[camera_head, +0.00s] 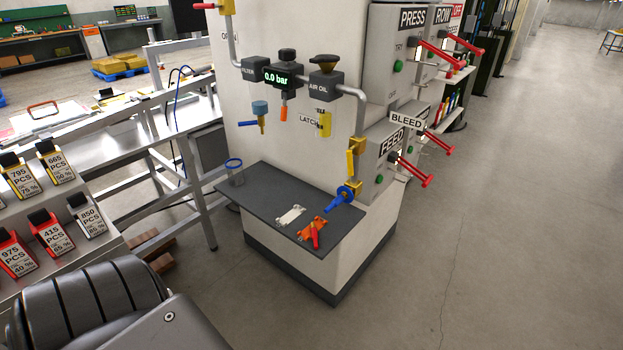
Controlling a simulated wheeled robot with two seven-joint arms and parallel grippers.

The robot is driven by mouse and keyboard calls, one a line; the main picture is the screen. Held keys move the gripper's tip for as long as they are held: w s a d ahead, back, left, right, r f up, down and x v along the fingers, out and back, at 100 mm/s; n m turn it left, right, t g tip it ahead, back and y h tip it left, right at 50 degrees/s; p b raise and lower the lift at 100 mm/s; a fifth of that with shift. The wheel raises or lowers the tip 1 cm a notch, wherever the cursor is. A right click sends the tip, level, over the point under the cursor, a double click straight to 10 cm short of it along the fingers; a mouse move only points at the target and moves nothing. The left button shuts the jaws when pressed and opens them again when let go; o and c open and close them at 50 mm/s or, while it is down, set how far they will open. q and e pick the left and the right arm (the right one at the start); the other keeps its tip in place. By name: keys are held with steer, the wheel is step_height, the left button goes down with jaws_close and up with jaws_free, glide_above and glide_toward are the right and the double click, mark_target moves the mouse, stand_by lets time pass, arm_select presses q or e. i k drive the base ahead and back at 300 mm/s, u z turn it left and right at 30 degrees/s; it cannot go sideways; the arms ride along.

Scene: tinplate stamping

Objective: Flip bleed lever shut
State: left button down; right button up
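A white BLEED sign (407,121) stands out from the grey cabinet on the right side of the pale machine housing. Left of it, the grey air pipe (359,112) runs down to a brass-coloured valve with a yellow lever (350,164). This lever hangs roughly upright, along the pipe. I cannot tell for sure that it is the bleed lever. A blue fitting (340,197) sits at the pipe's lower end. The display (283,77) on the pipe reads 0.0 bar. Neither of my grippers is in view.
A dark shelf (262,194) below the pipe holds a clear cup (235,172), a white part (290,215) and an orange part (312,231). Red levers (410,172) jut from the cabinets. The floor at right is clear.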

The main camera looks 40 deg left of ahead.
mark_target(349, 158)
steer(key=k, duration=0.1)
steer(key=u, duration=0.75)
steer(key=i, duration=0.15)
steer(key=u, duration=0.05)
